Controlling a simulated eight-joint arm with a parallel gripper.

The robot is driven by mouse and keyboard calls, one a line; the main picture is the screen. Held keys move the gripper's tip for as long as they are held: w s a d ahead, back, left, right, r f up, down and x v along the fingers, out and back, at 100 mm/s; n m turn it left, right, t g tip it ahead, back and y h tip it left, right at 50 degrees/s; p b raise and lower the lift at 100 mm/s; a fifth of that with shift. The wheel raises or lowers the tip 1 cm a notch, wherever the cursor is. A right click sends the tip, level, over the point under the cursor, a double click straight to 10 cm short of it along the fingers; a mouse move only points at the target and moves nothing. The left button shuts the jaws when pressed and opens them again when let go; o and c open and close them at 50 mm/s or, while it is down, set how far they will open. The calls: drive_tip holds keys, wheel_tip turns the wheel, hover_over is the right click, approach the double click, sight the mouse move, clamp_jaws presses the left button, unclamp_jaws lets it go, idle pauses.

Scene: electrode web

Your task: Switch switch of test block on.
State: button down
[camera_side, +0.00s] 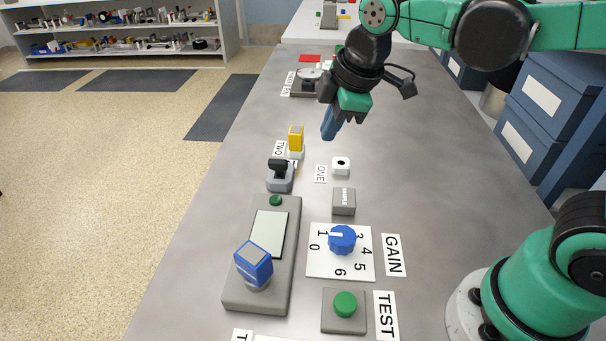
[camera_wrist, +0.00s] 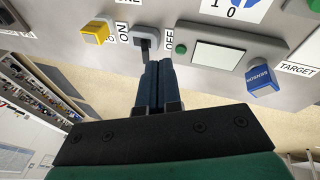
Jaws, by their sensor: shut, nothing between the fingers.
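A small switch with a grey base and black lever (camera_side: 280,168) stands on the table behind the grey block with a screen. In the wrist view the switch (camera_wrist: 146,42) sits between an ON label (camera_wrist: 123,34) on the left and an OFF label (camera_wrist: 168,40) on the right. Its lever seems to lean slightly towards OFF, but this is hard to tell. My gripper (camera_side: 328,133) is shut and empty, raised above the table to the right of and beyond the switch. In the wrist view its blue fingers (camera_wrist: 158,66) appear just below the lever; contact cannot be told.
A yellow block (camera_side: 296,138) stands just behind the switch. In front are the grey screen block (camera_side: 235,289) with a blue cube-shaped part (camera_side: 254,263), the GAIN dial (camera_side: 342,240) and a green TEST button (camera_side: 345,304).

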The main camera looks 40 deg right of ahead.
sight(274, 165)
drive_tip(key=w+a+f+n+g, duration=0.1)
drive_tip(key=w+a+n, duration=0.2)
drive_tip(key=n, duration=0.4)
drive_tip(key=w+a+f+n+g+h, duration=0.1)
drive_tip(key=w+a+n+g, duration=0.1)
drive_tip(key=n, duration=0.6)
drive_tip(key=shift+w+a+f+g, duration=0.35)
drive_tip(key=shift+w+a, duration=0.15)
drive_tip(key=shift+a, duration=0.55)
drive_tip(key=f, duration=0.9)
drive_tip(key=shift+w+d+f, duration=0.15)
drive_tip(key=shift+w+d, duration=0.15)
drive_tip(key=shift+w+d+r, duration=0.25)
drive_tip(key=shift+w+d, duration=0.7)
drive_tip(key=shift+d, duration=0.05)
drive_tip(key=shift+w+d+r, duration=0.25)
drive_tip(key=shift+w+d, duration=0.05)
drive_tip(key=shift+w, duration=0.05)
